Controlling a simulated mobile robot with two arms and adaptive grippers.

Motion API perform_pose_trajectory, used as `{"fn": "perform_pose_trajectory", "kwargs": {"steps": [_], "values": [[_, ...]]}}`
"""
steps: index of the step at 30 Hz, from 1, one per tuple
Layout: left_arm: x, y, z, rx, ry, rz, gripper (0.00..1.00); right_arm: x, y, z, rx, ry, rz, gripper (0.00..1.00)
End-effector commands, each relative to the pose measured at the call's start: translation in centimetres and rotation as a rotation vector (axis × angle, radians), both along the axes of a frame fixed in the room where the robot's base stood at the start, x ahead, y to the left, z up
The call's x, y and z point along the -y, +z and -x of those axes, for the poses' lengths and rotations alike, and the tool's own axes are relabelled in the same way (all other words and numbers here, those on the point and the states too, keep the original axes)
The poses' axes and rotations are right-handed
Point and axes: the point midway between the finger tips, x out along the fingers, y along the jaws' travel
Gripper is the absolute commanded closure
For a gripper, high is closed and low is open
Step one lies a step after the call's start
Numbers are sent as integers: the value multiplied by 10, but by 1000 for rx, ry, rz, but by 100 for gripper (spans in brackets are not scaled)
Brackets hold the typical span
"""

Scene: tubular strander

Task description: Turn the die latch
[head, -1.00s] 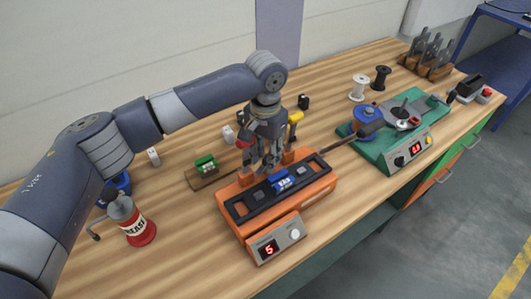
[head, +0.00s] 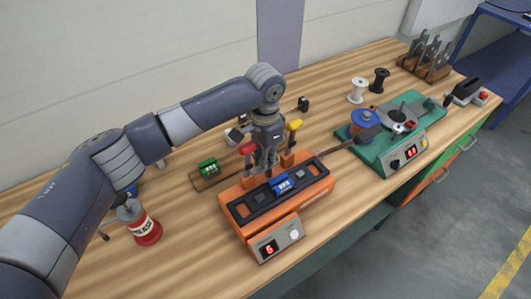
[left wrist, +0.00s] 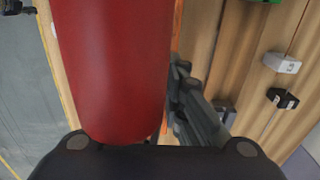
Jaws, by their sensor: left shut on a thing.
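The orange machine (head: 310,196) stands mid-table with a black bed and a blue block (head: 281,183) on it. Two levers rise at its back edge, one with a red knob (head: 247,148), one with a yellow knob (head: 294,125). My left gripper (head: 268,170) points down between them, shut at the back of the machine on what seems to be the die latch; its fingers hide most of it. In the left wrist view a large red knob (left wrist: 112,70) fills the left half, close to the camera. My right gripper is not in view.
A red grease can (head: 146,232) stands front left. A green block on a wooden base (head: 207,167) lies left of the machine. The green machine (head: 385,155) with a blue spool (head: 363,120) stands right. Black and white spools (head: 357,90) stand behind.

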Motion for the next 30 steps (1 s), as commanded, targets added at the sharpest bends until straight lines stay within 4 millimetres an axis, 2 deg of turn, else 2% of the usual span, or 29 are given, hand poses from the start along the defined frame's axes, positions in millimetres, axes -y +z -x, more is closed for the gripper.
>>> {"fn": "perform_pose_trajectory", "kwargs": {"steps": [10, 11, 12, 13, 24, 26, 30], "values": [[0, 1, -1, 4, -15, 0, 100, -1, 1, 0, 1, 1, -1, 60], [0, 1, -1, 4, -15, 1, 83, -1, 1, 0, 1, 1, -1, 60], [0, 1, -1, 4, -15, 1, 74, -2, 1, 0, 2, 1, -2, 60], [0, 1, -1, 4, -14, 1, 70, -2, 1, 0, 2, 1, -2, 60], [0, 3, -1, 3, -13, 1, 70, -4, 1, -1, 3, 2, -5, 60], [1, 8, -1, 4, -13, 2, 70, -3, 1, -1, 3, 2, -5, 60], [1, 30, -1, 5, -14, 4, 70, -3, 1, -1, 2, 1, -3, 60]]}}
